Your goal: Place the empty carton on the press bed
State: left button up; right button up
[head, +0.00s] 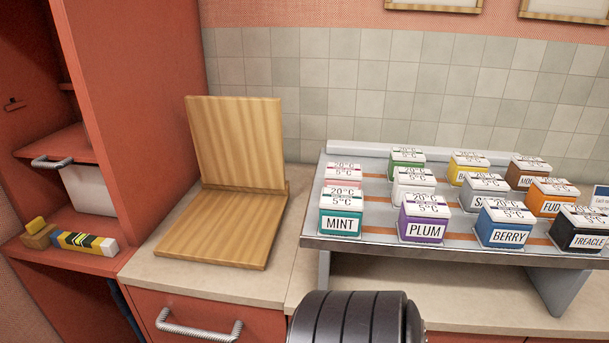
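No object in the head view is clearly an empty carton. A plain white box-like or panel-like thing (90,190) stands in the red cabinet at the left, partly hidden by the cabinet's side. A wooden stand (222,225) with a flat bare board and an upright back board rests on the counter at centre left. It may be the press bed, but I cannot tell. Neither of my grippers shows. A dark ribbed cylinder at the bottom edge looks like part of my arm.
Several labelled canisters, such as MINT (341,213) and PLUM (424,219), stand on a raised grey rack (375,250) at the right. A drawer handle (199,329) juts from the counter front.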

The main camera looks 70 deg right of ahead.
aim_at(230, 218)
jog(key=z, duration=1.95)
